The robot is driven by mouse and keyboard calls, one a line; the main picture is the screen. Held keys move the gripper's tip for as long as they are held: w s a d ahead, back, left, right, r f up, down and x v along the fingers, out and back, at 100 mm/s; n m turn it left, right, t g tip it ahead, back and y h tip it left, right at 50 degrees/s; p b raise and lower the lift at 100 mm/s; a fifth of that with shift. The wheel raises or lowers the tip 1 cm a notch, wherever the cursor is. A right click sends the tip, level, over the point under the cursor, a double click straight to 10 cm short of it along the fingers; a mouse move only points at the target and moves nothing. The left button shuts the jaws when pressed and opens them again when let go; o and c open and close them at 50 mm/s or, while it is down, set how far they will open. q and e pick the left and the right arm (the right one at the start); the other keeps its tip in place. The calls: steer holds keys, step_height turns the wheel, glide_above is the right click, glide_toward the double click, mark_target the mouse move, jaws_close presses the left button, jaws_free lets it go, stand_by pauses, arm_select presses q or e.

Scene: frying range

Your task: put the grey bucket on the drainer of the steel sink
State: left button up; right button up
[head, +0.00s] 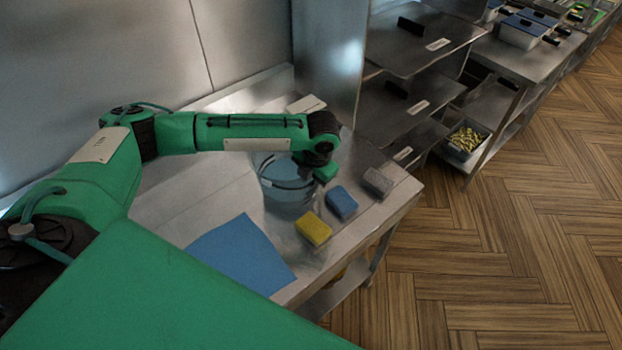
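The grey bucket (289,194), bluish grey and round, appears upright on the right part of the steel sink unit (165,207). My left forearm crosses in front of its far rim and hides part of it. My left gripper (325,173) points down at the bucket's right rim. Its fingers are too small and hidden to show whether they are open or touch the rim. The drainer's edges and the sink bowl cannot be clearly made out under my arm. My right gripper is out of view.
A blue cloth (240,255) lies at the front. A yellow sponge (313,229), a blue sponge (341,203) and a grey scourer (378,183) lie right of the bucket. Steel shelves (408,100) and a crate of yellow pieces (466,140) stand beyond. Wooden floor is clear at right.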

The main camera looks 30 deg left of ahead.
arm_select(q)
steer(key=shift+r, duration=0.1)
steer(key=shift+w+r, duration=0.1)
steer(key=shift+r, duration=0.2)
step_height(320, 180, up, 11)
steer(key=d+b, duration=0.1)
steer(key=b, duration=0.3)
steer(key=shift+s+d+r, duration=0.15)
steer(key=shift+s+d, duration=0.15)
steer(key=shift+d, duration=0.1)
